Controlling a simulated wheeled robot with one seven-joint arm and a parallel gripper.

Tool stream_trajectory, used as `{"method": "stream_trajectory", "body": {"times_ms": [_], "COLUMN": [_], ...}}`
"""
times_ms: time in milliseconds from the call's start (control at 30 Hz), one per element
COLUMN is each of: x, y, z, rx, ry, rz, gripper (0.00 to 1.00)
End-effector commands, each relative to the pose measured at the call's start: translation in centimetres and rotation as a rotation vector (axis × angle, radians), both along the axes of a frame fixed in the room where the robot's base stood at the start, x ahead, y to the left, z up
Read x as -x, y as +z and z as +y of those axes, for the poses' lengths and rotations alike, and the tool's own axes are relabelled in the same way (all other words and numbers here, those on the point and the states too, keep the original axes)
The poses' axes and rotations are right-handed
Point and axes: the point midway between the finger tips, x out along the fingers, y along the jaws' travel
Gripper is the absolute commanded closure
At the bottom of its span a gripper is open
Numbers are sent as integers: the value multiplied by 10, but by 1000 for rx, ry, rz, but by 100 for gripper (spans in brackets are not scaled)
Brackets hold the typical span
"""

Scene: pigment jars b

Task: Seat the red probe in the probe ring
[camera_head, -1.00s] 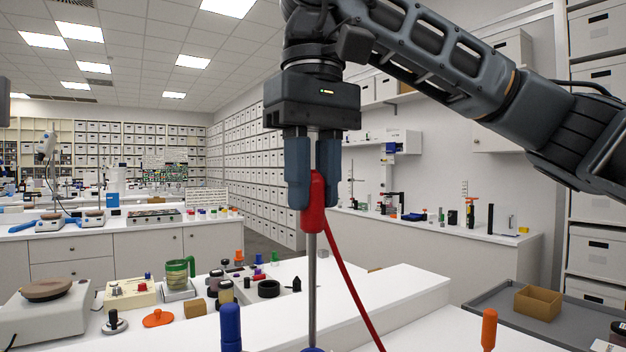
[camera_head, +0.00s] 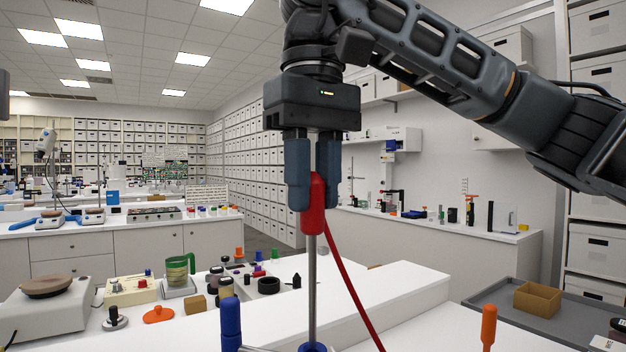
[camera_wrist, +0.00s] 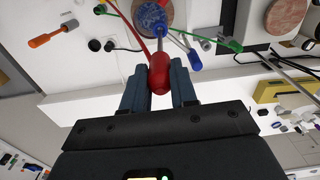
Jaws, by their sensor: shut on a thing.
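My gripper (camera_head: 313,200) is shut on the red handle of the red probe (camera_head: 314,215), which hangs upright with a thin grey metal shaft. A red cable runs from it down to the right. In the wrist view the red handle (camera_wrist: 160,75) sits between the two fingers, its shaft pointing at a mottled blue round thing (camera_wrist: 150,17). In the head view a blue rim (camera_head: 313,347), perhaps the probe ring, shows at the shaft's lower end at the picture's bottom edge. I cannot tell whether the tip is inside it.
A blue-handled tool (camera_head: 230,322) stands just left of the shaft, an orange-handled one (camera_head: 488,326) to the right. A white raised ledge (camera_head: 390,295) lies behind. A grey tray (camera_head: 580,318) with a cardboard box (camera_head: 538,299) is at right. Several jars stand behind left.

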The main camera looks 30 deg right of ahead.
Motion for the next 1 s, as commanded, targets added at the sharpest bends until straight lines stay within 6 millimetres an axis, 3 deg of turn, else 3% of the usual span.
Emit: {"method": "stream_trajectory", "body": {"times_ms": [1000], "x": [0], "y": [-24], "z": [0], "rx": [0], "ry": [0], "rz": [0], "gripper": [100]}}
